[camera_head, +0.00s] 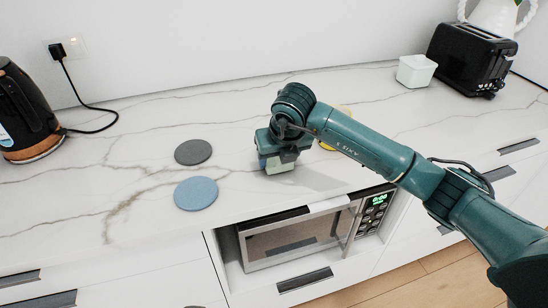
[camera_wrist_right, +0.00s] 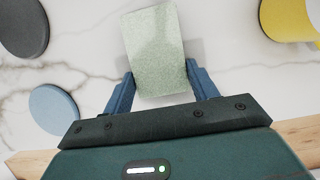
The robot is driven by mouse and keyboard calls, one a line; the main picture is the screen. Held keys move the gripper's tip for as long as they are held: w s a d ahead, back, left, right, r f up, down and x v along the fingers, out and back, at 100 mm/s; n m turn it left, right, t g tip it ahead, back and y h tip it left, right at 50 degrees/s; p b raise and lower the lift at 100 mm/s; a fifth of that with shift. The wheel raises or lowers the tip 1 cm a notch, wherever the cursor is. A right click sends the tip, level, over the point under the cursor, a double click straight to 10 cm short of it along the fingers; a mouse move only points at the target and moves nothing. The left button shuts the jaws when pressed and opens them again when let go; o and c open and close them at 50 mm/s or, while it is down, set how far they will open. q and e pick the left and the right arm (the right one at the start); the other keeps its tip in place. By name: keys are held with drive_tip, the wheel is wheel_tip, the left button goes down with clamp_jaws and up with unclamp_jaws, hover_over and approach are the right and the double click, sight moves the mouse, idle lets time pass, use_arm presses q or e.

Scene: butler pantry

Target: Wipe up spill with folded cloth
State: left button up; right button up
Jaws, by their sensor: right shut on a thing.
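A pale green folded cloth (camera_wrist_right: 156,48) is between the two fingers of my right gripper (camera_wrist_right: 160,80) in the right wrist view. The gripper is shut on it, and the cloth reaches out past the fingertips. In the head view my right gripper (camera_head: 277,154) points down at the middle of the counter, with a little of the cloth (camera_head: 281,167) showing below it. The cloth is at or just above the counter; I cannot tell if it touches. I cannot make out a spill clearly among the grey and brown marble veins. My left gripper is not in view.
A grey disc (camera_head: 193,152) and a blue disc (camera_head: 196,193) lie left of the gripper. A yellow object (camera_wrist_right: 290,20) is to the right, partly hidden by my arm in the head view. A kettle (camera_head: 25,112), white container (camera_head: 416,71) and toaster (camera_head: 470,58) stand farther out.

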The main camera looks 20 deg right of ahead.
drive_tip(key=shift+d, duration=1.25)
drive_tip(key=shift+a+b, duration=0.2)
drive_tip(key=shift+b, duration=0.1)
drive_tip(key=shift+a, duration=0.85)
drive_tip(key=shift+r+p, duration=1.45)
drive_tip(key=shift+r, duration=1.2)
drive_tip(key=shift+r+p, duration=0.75)
drive_tip(key=shift+r, duration=0.7)
